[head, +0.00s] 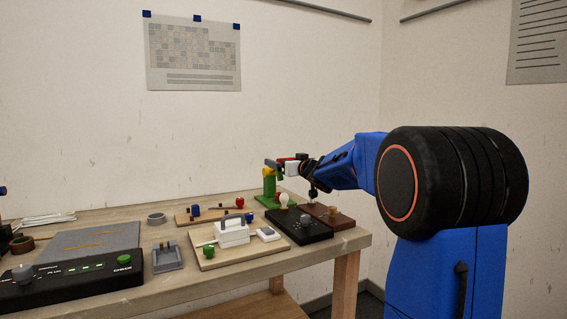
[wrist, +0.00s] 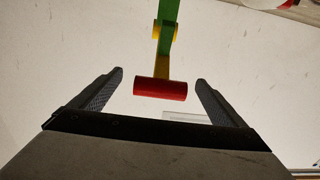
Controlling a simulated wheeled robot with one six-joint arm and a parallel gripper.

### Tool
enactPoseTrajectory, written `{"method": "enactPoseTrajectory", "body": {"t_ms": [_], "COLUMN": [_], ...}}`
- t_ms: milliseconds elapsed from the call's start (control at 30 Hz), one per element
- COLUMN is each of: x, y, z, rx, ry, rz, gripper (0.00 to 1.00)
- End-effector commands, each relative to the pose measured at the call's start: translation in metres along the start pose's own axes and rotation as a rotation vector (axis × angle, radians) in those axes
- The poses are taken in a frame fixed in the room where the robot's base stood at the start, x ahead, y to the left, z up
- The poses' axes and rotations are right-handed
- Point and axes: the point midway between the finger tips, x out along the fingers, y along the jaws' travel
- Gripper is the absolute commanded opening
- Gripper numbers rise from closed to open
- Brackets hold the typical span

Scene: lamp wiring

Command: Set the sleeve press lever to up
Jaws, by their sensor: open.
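The sleeve press (head: 269,187) is a green stand with a yellow part, near the right end of the table. Its lever ends in a red cylindrical handle (wrist: 160,88), which lies crosswise between my fingers in the wrist view. Behind the handle, the lever's yellow arm runs to a yellow joint on the green part (wrist: 167,12). My gripper (wrist: 160,76) is open around the handle, with a gap on each side. In the head view, my gripper is small at the press top and partly covers the handle, so the lever's exact angle is hard to tell.
A black panel (head: 300,229) with a white bulb and a brown block (head: 330,217) stand just below my arm. A wooden board (head: 250,254) with a white handled box is left of them. A black CHECK box (head: 70,286) stands at the front left.

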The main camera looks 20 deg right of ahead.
Motion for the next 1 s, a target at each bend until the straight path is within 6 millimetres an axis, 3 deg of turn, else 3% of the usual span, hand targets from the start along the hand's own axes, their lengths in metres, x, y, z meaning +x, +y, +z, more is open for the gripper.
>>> {"method": "enactPoseTrajectory", "body": {"t_ms": [600,800,1000], "x": [-0.116,-0.143,-0.156], "y": [0.001,0.001,0.000], "z": [-0.001,0.001,0.001], "rx": [-0.002,-0.001,0.000], "ry": [0.001,0.000,-0.001], "rz": [0.002,0.002,0.000], "gripper": [0.95,0.95,0.95]}}
